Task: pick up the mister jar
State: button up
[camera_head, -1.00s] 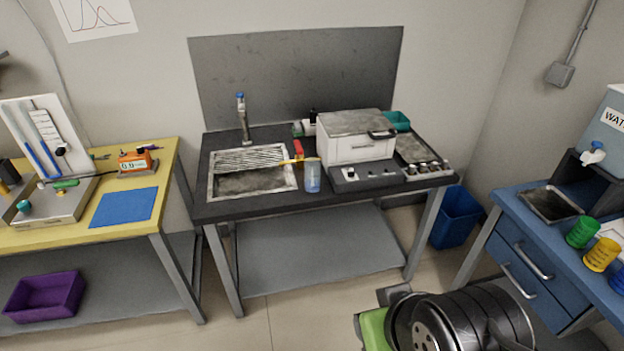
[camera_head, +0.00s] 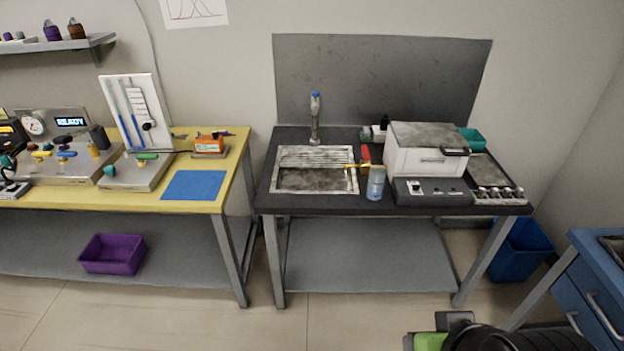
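No label in view names the mister jar. A clear, light-blue jar-like container (camera_head: 376,184) stands upright on the front part of the dark sink table (camera_head: 325,205). It is between the sink and the white box machine, and may be the mister jar. A thin yellow-orange piece (camera_head: 357,167) shows just behind its top, and I cannot tell whether they touch. My gripper is not in view. Only dark, rounded arm parts and a green piece of mine show at the bottom right, well apart from the container.
The sink (camera_head: 315,182) with its tap (camera_head: 315,120) lies left of the container. The white box machine (camera_head: 425,155) stands right of it. A yellow table (camera_head: 215,205) is on the left, with a purple bin (camera_head: 112,254) below. Open floor lies in front of the tables.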

aim_at(376, 183)
jog(key=i+u, duration=0.25)
jog(key=i, duration=0.5)
jog(key=i+u, duration=0.3)
jog(key=i, duration=0.4)
